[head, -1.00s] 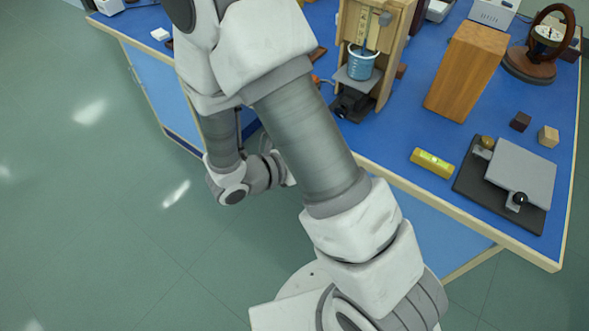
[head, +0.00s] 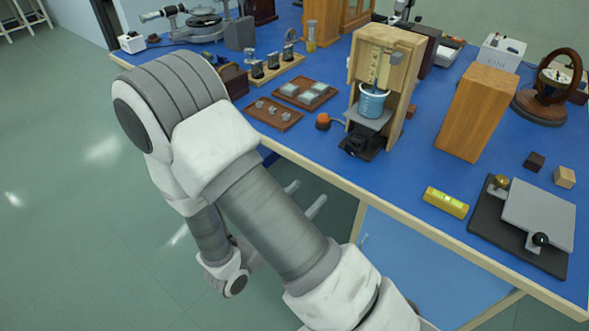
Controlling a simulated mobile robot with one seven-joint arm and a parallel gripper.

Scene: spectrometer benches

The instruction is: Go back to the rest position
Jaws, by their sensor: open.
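My arm reaches from the lower middle of the head view up to a bent elbow at the left, then folds down to the wrist beside the bench's front edge. My gripper (head: 305,196) shows only as two pale fingers sticking out past the forearm, below the bench's edge. The fingers are apart, with nothing seen between them. The gripper's body is hidden behind my arm.
The blue bench (head: 415,180) holds a wooden stand with a blue beaker (head: 372,101), a tall wooden block (head: 476,112), a yellow level (head: 445,202), a grey plate device (head: 538,214) and small trays (head: 272,113). Green floor (head: 60,230) is clear at left.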

